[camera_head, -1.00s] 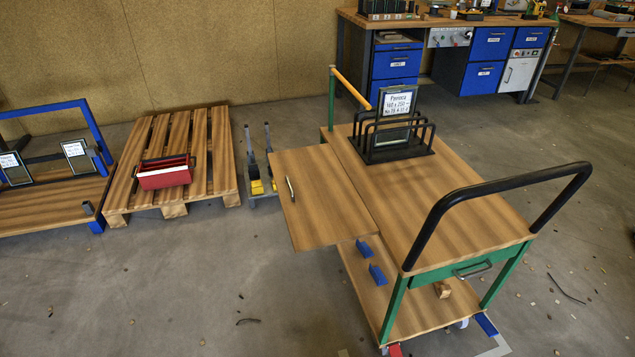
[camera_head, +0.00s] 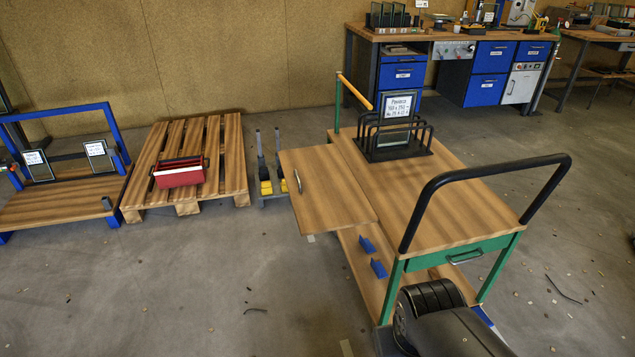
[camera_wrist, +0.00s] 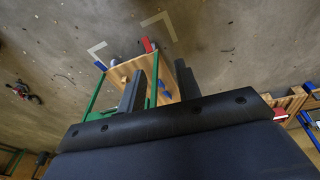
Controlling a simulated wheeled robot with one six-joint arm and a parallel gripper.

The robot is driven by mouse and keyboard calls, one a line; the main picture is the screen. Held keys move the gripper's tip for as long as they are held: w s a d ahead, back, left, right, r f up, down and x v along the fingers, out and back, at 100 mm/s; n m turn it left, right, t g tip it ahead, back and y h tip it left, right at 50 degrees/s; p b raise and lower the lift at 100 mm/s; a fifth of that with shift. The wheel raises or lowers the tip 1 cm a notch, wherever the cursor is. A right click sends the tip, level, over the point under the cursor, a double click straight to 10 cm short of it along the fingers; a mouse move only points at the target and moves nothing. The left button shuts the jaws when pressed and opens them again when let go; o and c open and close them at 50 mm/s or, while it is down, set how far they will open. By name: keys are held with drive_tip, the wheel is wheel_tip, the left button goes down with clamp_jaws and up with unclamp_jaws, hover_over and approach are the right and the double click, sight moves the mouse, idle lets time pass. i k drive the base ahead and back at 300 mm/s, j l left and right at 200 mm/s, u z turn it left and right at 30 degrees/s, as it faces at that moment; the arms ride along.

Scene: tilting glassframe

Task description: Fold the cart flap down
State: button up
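The cart has a wooden top (camera_head: 410,195), green legs and a black push handle (camera_head: 480,180). Its wooden flap (camera_head: 335,190) stands out level from the left side of the top, with a small metal handle (camera_head: 298,181) near its outer edge. Two blue blocks (camera_head: 378,268) show beneath it by the lower shelf. My gripper (camera_wrist: 160,88) shows in the wrist view with its two dark fingers apart and nothing between them. Part of the cart (camera_wrist: 145,66) shows beyond the fingers, apart from them. The gripper's fingers do not show in the head view.
A black rack with a glass pane and label (camera_head: 397,125) stands on the cart top. A pallet (camera_head: 225,155) with a red box (camera_head: 180,172), a pallet truck (camera_head: 270,180) and a blue-framed trolley (camera_head: 60,205) are left. Floor at front left is mostly clear.

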sight(325, 196)
drive_tip(key=i+u, duration=0.1)
drive_tip(key=i+j+z, duration=0.15)
drive_tip(key=i, duration=0.35)
drive_tip(key=i+j+z, duration=0.15)
drive_tip(key=i+j, duration=0.2)
drive_tip(key=i, duration=0.1)
